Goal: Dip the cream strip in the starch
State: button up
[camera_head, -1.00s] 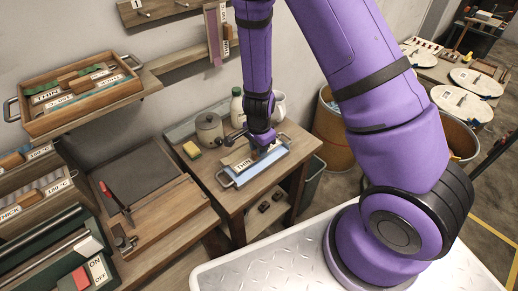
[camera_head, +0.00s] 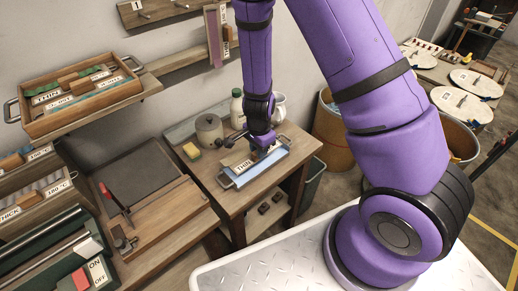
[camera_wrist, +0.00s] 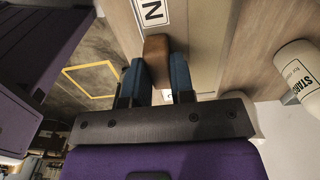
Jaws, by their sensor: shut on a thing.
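My gripper (camera_head: 263,146) is low over a pale blue-white tray (camera_head: 266,168) on the small wooden side table. In the wrist view its two blue-padded fingers (camera_wrist: 166,80) are shut on a brown block (camera_wrist: 157,47). A white label reading THIN (camera_head: 245,163) shows by the tray; its end with a large N is in the wrist view (camera_wrist: 152,12). A pale beige surface (camera_wrist: 195,35) lies beyond the fingers; I cannot tell whether it is the cream strip or the tray. Starch in the tray cannot be made out. A white bottle labelled STARCH (camera_wrist: 300,70) stands at right in the wrist view.
A workbench with a red-handled tool (camera_head: 107,191) is to the left. A wooden bin (camera_head: 333,130) is behind to the right.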

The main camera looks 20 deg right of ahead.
dwell(0.5)
jog(key=shift+r, duration=2.5)
